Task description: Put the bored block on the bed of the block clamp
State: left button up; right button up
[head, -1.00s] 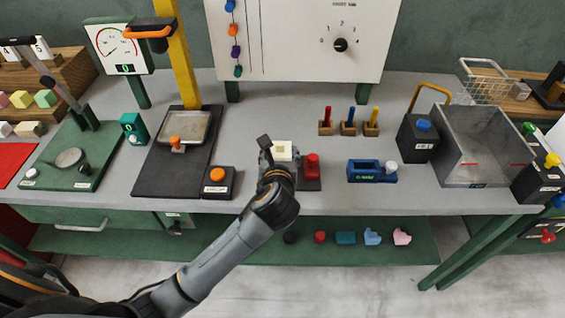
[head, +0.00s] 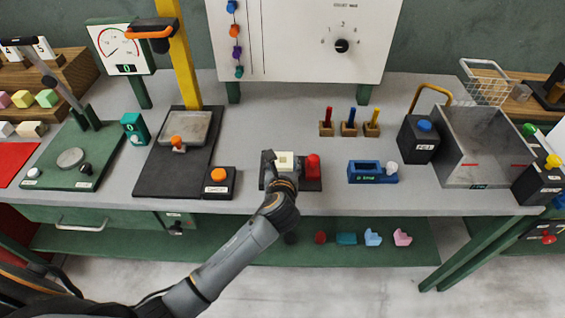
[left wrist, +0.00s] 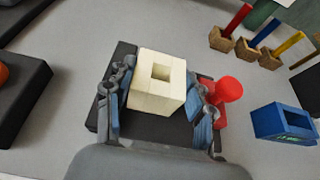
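The bored block (head: 285,159) is cream, with a square hole in its top. It also shows in the left wrist view (left wrist: 152,95), upright over the black bed (left wrist: 163,130), and appears to rest on it. The bed (head: 308,185) belongs to the block clamp, which has a red knob (head: 313,166) on its right side. My left gripper (left wrist: 160,118) has one blue-padded finger on each side of the block, with narrow gaps between pads and block. The right finger is close to the red knob. In the head view my left gripper (head: 281,172) partly hides the bed. My right gripper is out of view.
A black press base (head: 170,182) with an orange button box (head: 218,182) stands left of the clamp. A blue fixture (head: 368,172) stands to the right. Pegs in wooden holders (head: 348,128) stand behind. The bench between them is bare.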

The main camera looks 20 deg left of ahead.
pick_arm(q)
jog(key=o, duration=0.4)
jog(key=shift+s+r, duration=0.1)
jog(key=shift+r, duration=0.05)
jog(key=v, duration=1.1)
jog(key=shift+s+r, duration=0.2)
jog(key=shift+s, duration=0.15)
